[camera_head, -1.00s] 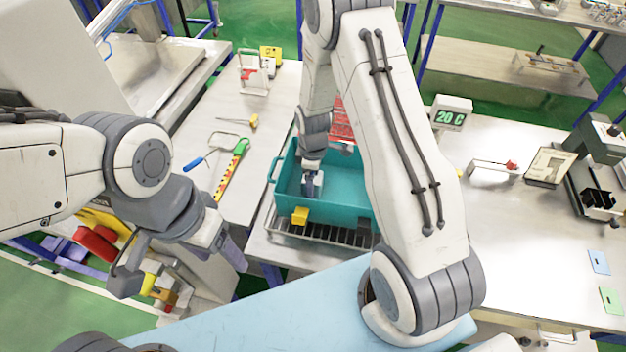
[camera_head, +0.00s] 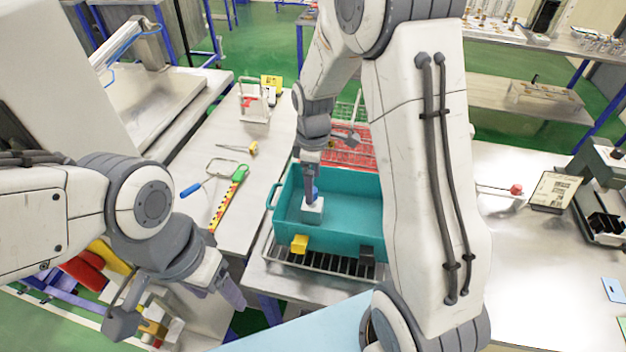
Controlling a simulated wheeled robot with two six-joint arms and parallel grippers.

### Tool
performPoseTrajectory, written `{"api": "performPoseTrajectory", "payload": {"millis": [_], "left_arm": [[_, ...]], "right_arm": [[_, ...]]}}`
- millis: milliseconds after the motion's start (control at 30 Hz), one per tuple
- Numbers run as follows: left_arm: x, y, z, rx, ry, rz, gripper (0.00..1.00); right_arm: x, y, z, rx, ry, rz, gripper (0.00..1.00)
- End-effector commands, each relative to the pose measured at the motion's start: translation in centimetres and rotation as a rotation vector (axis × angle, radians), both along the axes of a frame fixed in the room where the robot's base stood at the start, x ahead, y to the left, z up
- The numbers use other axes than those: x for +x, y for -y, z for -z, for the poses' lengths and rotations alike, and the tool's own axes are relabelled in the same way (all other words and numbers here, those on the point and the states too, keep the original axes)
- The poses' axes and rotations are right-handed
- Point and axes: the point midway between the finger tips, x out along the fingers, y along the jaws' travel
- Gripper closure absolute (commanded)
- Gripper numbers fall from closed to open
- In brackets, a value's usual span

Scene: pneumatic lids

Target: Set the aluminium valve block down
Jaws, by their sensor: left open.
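The aluminium valve block (camera_head: 312,211) is a small silver-grey block inside the teal crate (camera_head: 353,247), near its left end. My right gripper (camera_head: 312,195) reaches down into the crate from above, with its fingers at the top of the block. It looks shut on the block, though the fingertips are small and partly hidden. I cannot tell whether the block touches the crate floor. My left gripper (camera_head: 178,306) is open and empty at the lower left, well away from the crate.
The crate stands on a roller rack (camera_head: 330,262); a yellow piece (camera_head: 299,243) and a dark piece (camera_head: 366,252) are at its front. A red mesh basket (camera_head: 350,152) is behind it. Tools lie on the left table (camera_head: 262,190). My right arm hides the crate's right side.

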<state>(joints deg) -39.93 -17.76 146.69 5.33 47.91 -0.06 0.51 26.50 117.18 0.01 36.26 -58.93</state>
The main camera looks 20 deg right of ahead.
Motion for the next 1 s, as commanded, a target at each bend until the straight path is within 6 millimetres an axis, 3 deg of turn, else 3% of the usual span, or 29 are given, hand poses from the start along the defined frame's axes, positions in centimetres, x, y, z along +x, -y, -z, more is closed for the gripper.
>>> {"api": "performPoseTrajectory", "payload": {"millis": [167, 267, 367, 500, 600, 700, 800, 1000], "left_arm": [[0.0, 0.0, 0.5, 0.0, 0.0, -0.001, 0.34], [0.0, 0.0, 0.5, 0.0, 0.0, -0.001, 0.34], [0.0, 0.0, 0.4, 0.0, 0.0, -0.001, 0.34], [0.0, 0.0, 0.4, 0.0, 0.0, -0.001, 0.34], [0.0, 0.0, 0.4, 0.0, 0.0, -0.001, 0.34], [0.0, 0.0, 0.4, 0.0, 0.0, -0.001, 0.34], [0.0, 0.0, 0.4, 0.0, 0.0, -0.001, 0.34], [0.0, 0.0, 0.4, 0.0, 0.0, -0.001, 0.34]], "right_arm": [[-0.1, -0.3, -1.7, 0.001, 0.003, 0.001, 0.05], [-1.5, -2.5, -3.3, 0.006, 0.007, 0.022, 0.05], [-4.9, -6.7, -5.7, 0.02, 0.017, 0.077, 0.05], [-12.4, -11.9, -8.6, 0.05, 0.016, 0.187, 0.05], [-17.5, -13.5, -9.6, 0.068, 0.005, 0.263, 0.05], [-21.3, -14.1, -10.0, 0.083, -0.006, 0.323, 0.05], [-23.4, -14.1, -10.0, 0.087, -0.015, 0.361, 0.05], [-24.1, -14.0, -10.0, 0.088, -0.02, 0.384, 0.05]]}}
